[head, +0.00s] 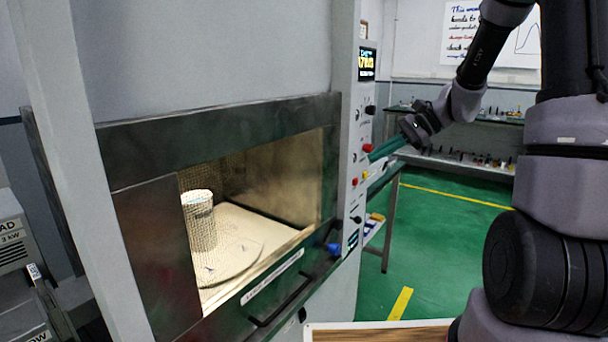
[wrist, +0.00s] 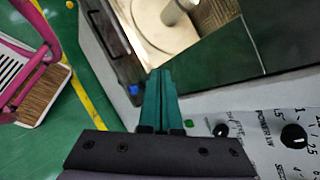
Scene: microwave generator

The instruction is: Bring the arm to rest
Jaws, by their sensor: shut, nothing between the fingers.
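My gripper (head: 388,148) is in front of the control panel (head: 361,140) in the head view, its green fingers pointing left towards the panel's buttons. I cannot tell from this view whether the fingertips touch the panel. In the wrist view the green fingers of my gripper (wrist: 159,82) lie side by side, shut and empty. The panel's knobs (wrist: 293,136) show at the lower right there. The microwave chamber (head: 268,180) is lit, and a pale cylinder (head: 199,222) stands upright on a round plate inside it.
A black handle (head: 284,300) runs along the chamber's lower front, near a blue knob (head: 334,249). A shelf (head: 455,160) with small items stands at the back wall. A pink-framed cart (wrist: 42,60) shows in the wrist view. Green floor (head: 440,250) is open right of the machine.

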